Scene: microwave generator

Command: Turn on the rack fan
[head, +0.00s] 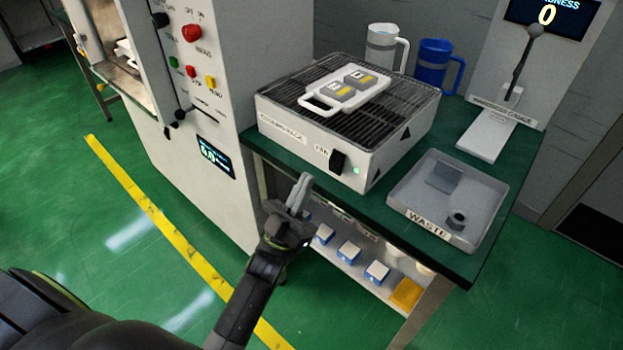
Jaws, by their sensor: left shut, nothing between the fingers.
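The cooling rack (290,133) is a white box with a dark wire grid on top, standing on the green table. Its front face has a black rocker switch (338,161) beside a "FAN" label. A small green light (355,170) glows to the right of the switch. My left gripper (303,180) is shut and empty, pointing up in front of the table edge, below and left of the switch and apart from it in the picture. My right gripper is not in view.
A white tray (318,104) with two grey blocks lies on the rack. A grey waste bin (405,199) is at right, with a lever gauge (490,135) behind it. Two jugs stand at the back. The generator cabinet (215,110) is close on the left.

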